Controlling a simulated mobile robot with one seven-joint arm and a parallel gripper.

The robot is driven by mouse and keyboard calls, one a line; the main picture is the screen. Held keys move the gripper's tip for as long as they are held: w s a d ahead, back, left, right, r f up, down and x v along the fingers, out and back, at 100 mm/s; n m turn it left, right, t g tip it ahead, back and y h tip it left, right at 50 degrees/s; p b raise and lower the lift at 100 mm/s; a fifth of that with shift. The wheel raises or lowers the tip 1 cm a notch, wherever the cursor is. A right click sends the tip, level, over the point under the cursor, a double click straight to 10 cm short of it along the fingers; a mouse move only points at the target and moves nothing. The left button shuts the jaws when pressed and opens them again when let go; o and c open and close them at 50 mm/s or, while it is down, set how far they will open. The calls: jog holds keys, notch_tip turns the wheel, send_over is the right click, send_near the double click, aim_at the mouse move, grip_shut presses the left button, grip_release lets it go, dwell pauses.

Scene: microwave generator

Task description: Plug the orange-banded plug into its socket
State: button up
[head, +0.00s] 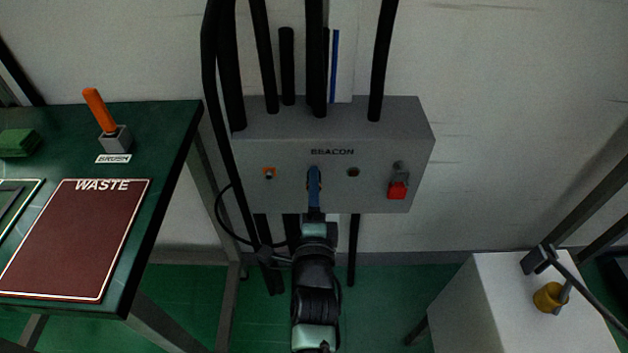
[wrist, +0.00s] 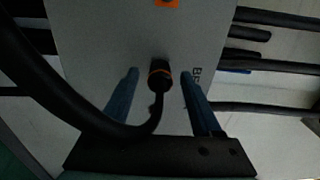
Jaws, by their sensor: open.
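The orange-banded plug (wrist: 159,78) is black with a thin orange ring, and a black cable curves away from it in the wrist view. It is at the middle of the grey BEACON box's front; I cannot tell how deep it sits there. My gripper (wrist: 160,71) is open, one blue finger on each side of the plug, with gaps visible. In the head view my gripper (head: 314,174) covers the plug. An orange-marked socket (head: 268,173) is to the left on the panel; its orange edge also shows at the top of the wrist view (wrist: 166,3).
The BEACON box (head: 330,135) also has a dark round hole (head: 353,172) and a red switch (head: 398,190). Thick black pipes rise above it. A green table (head: 165,135) with a brush and WASTE mat stands left. A white cabinet (head: 480,310) stands right.

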grip_shut()
dwell(0.4)
dwell(0.8)
dwell(0.4)
jog(key=s+p, duration=0.3)
jog(key=s, duration=0.3)
dwell(1.0)
dwell(0.6)
